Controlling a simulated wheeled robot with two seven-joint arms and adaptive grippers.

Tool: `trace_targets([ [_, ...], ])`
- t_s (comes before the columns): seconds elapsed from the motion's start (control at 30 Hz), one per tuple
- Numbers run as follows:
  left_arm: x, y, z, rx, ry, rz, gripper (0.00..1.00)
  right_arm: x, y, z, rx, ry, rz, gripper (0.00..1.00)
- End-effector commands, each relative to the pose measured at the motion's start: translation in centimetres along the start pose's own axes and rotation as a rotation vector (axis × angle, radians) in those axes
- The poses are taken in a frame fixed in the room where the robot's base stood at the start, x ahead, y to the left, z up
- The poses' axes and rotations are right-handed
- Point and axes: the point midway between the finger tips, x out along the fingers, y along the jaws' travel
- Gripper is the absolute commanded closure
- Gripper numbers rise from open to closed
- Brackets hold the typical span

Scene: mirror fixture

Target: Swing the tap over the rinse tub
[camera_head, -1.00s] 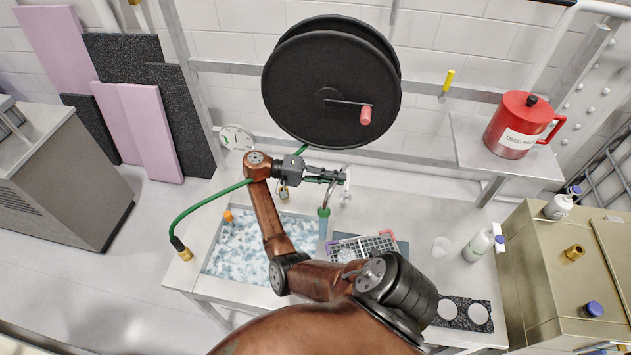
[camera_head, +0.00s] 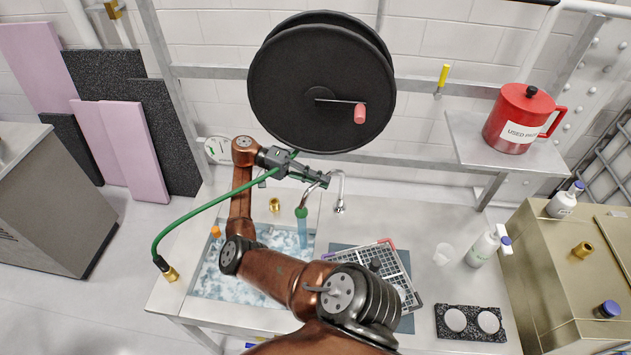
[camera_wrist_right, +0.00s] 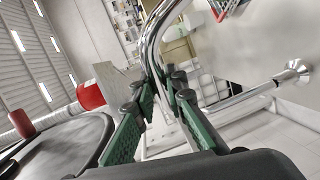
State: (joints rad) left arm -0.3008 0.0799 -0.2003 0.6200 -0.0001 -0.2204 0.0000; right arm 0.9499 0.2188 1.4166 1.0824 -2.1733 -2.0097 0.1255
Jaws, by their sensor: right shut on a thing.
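The chrome tap (camera_head: 339,189) arches above the worktop. Its spout, with a green collar (camera_head: 301,212) and a blue end or stream below, hangs over the right back part of the rinse tub (camera_head: 205,285). The tub holds bluish-white foamy water, partly hidden by my arm. My right gripper (camera_head: 322,181) is shut on the tap's curved pipe. In the wrist view its green-padded fingers (camera_wrist_right: 160,88) close around the shiny pipe (camera_wrist_right: 150,50). My left gripper is not in view.
A black reel (camera_head: 320,85) hangs just behind the gripper. A green hose (camera_head: 205,208) crosses my arm. A white rack (camera_head: 395,265) stands right of the tub.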

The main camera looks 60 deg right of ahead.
Motion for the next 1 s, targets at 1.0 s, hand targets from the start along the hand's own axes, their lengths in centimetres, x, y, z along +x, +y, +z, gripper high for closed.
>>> trace_targets([
  [1.0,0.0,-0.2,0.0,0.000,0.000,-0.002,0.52,-1.5,-0.1,0.1,-0.005,-0.001,-0.004,0.70],
])
